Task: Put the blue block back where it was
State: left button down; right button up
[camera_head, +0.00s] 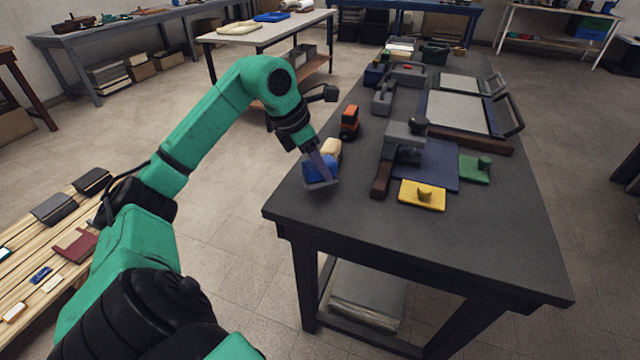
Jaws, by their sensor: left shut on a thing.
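My left gripper (322,172) reaches down at the left edge of the dark workbench (480,240). It is shut on the blue block (313,166), which is partly hidden by the fingers. Whether the block touches the benchtop is hard to tell. A flat dark blue velvet-like cover (442,172) lies on the bench to the right. A yellow plate with a knob (408,193) lies in front of it and a green plate with a knob (470,174) lies to its right. My right gripper is not in view.
A cream block (333,147) is just behind the blue block. An orange and black item (350,118) stands farther back. A grey tool with a wooden handle (381,180) lies to the right. The bench's front is clear.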

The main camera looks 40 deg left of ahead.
aim_at(319, 176)
pick_arm(q)
notch_tip(319, 176, down, 3)
jog(key=shift+s+f, duration=0.1)
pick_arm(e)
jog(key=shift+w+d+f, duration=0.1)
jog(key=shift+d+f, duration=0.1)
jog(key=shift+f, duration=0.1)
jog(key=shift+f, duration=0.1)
pick_arm(q)
jog(key=shift+c, duration=1.6)
grip_release()
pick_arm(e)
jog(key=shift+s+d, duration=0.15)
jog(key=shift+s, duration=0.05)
pick_arm(q)
jog(key=shift+r, duration=0.25)
jog(key=v, duration=1.1)
jog(key=shift+r, duration=0.35)
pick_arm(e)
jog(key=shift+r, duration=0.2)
